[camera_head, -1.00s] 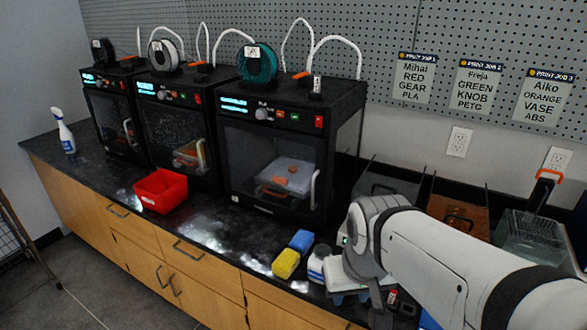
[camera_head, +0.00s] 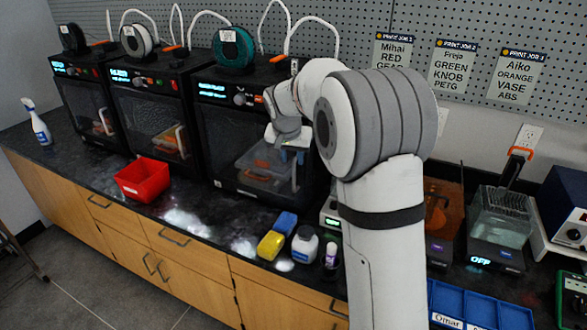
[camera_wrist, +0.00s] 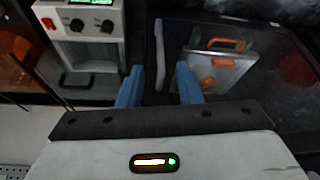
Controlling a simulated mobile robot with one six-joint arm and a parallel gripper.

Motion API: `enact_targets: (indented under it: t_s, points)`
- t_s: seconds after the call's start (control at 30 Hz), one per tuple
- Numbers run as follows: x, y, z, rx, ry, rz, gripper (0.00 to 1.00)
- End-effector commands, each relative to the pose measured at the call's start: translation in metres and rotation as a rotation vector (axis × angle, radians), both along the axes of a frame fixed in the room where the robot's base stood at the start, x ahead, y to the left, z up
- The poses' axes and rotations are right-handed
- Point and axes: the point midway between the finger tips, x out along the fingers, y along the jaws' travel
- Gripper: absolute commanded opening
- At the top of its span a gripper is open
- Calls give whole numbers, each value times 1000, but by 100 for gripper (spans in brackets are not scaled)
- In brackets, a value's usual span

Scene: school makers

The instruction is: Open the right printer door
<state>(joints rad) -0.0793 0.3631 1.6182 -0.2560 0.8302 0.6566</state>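The right printer (camera_head: 221,165) is a black box with a glass door, and the door looks shut. Through the glass (camera_wrist: 275,85) a pale build plate with orange parts shows. The door's handle (camera_wrist: 160,50) is a pale upright bar near the door's edge. In the head view, the lower part of the handle (camera_head: 295,178) shows just below my gripper (camera_head: 291,156). In the wrist view, my gripper's (camera_wrist: 159,68) blue fingers are apart, one to each side of the handle's line. I cannot tell whether they touch it.
Two more printers stand to the left. A white device with knobs (camera_wrist: 85,25) stands right of the printer. My arm hides part of the counter.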

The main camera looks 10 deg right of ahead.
Motion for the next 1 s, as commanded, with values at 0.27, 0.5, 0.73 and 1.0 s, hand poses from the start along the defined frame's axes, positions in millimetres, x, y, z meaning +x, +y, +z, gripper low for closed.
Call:
enact_targets:
  t_s: [0.27, 0.5, 0.73, 1.0]
  points:
    - [14, -6, -37, 1, 3, -1, 32]
    - [25, -11, -64, 0, 0, 0, 32]
    - [27, -11, -70, 1, 0, 0, 32]
    - [27, -11, -70, 0, 0, 1, 20]
